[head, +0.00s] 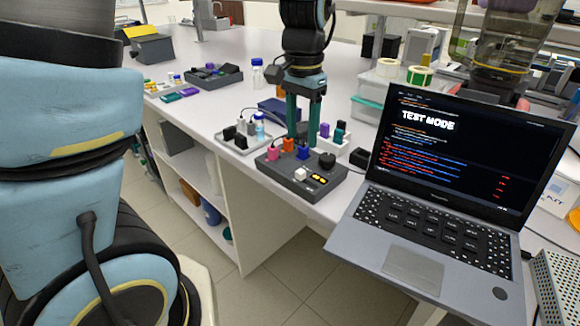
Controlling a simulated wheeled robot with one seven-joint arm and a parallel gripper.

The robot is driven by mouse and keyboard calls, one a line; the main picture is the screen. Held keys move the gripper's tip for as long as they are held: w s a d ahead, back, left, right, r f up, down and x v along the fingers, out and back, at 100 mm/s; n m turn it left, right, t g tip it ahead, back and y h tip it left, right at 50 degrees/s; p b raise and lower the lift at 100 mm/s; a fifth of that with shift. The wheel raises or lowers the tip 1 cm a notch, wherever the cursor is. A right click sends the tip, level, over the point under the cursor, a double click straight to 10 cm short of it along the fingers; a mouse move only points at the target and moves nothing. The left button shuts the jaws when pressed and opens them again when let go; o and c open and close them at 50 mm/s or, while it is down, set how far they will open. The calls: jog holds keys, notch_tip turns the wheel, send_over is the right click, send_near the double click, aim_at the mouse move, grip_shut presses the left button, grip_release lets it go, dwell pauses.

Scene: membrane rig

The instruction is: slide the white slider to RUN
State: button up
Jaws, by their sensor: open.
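The white slider (300,174) is a small pale block on top of a dark grey control box (275,173) at the bench's front edge. Pink, orange and blue blocks, a black knob and yellow-lit labels or indicators share the box. The label RUN cannot be read at this size. My gripper (304,132) points down with two teal fingers apart. It is behind the white slider in the picture, around the back edge of the box, with nothing seen between the fingers. Whether the fingertips touch anything cannot be told.
A laptop (440,215) reading "TEST MODE" stands close at right. A white tray (233,149) with small bottles and dark blocks is left of the box. A white holder with purple and dark blocks (338,143) stands behind it. The bench edge drops off in front.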

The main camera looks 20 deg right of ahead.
aim_at(301, 171)
notch_tip(301, 171, down, 9)
jog(key=shift+f+p, duration=0.15)
jog(key=shift+p, duration=0.6)
grip_shut()
dwell(1.0)
